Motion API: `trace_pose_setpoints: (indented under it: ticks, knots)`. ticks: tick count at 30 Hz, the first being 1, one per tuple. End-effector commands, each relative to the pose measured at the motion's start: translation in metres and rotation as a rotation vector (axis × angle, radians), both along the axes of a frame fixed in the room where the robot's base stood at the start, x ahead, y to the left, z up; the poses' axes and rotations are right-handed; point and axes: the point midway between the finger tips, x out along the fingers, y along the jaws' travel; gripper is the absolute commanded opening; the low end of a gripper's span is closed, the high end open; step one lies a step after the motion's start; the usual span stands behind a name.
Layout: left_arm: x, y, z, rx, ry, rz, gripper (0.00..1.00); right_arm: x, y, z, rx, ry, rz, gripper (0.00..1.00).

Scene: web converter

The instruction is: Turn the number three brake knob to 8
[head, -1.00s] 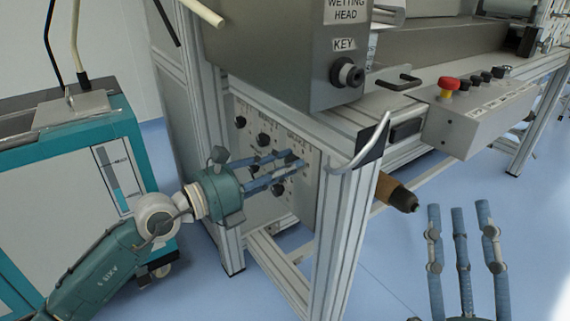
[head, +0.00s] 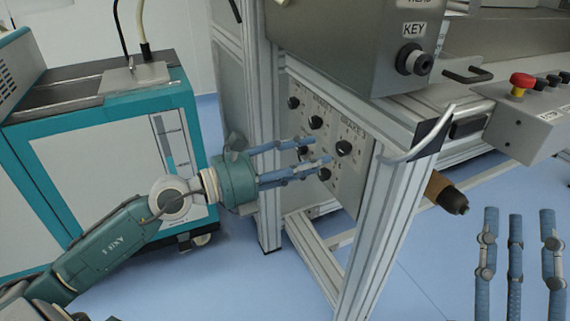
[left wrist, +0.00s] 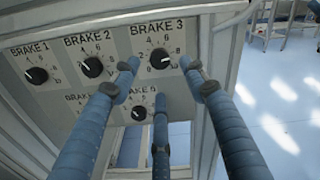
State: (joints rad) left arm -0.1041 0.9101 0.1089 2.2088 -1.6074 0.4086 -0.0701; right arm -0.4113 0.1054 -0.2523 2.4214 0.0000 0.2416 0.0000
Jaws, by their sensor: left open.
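The brake 3 knob (left wrist: 160,58) is black and round, under the printed label BRAKE 3, with a number scale around it. Its pointer is too small to read surely. In the head view the knob (head: 344,148) sits at the upper right of the grey panel (head: 350,185). My left gripper (head: 317,151) is open, its blue fingers pointing at the panel, tips just left of the knob and apparently clear of it. In the left wrist view two fingertips flank the knob and the third is below. My right gripper (head: 518,212) is open and empty at lower right.
The brake 1 knob (left wrist: 36,75), brake 2 knob (left wrist: 93,67) and a lower knob (left wrist: 138,113) are close by. A metal frame post (head: 375,230) and curved handle (head: 425,140) stand right of the panel. A teal cabinet (head: 95,165) is at left.

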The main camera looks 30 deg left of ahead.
Motion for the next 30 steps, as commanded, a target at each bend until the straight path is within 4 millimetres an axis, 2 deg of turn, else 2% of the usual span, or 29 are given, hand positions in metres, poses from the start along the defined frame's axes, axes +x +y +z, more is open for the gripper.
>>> trace_pose_setpoints:
  ticks: [6,12,30]
  knots:
    - [-0.024,0.019,-0.001,-0.001,0.004,0.001,0.44,0.0,0.0,0.0,0.0,0.0,0.0,0.4]
    - [-0.039,0.03,0.0,0.0,0.001,0.0,0.44,0.0,0.0,0.0,0.0,0.0,0.0,0.4]
    - [-0.045,0.034,0.0,0.002,-0.001,-0.001,0.44,0.0,0.0,0.0,0.0,0.0,0.0,0.4]
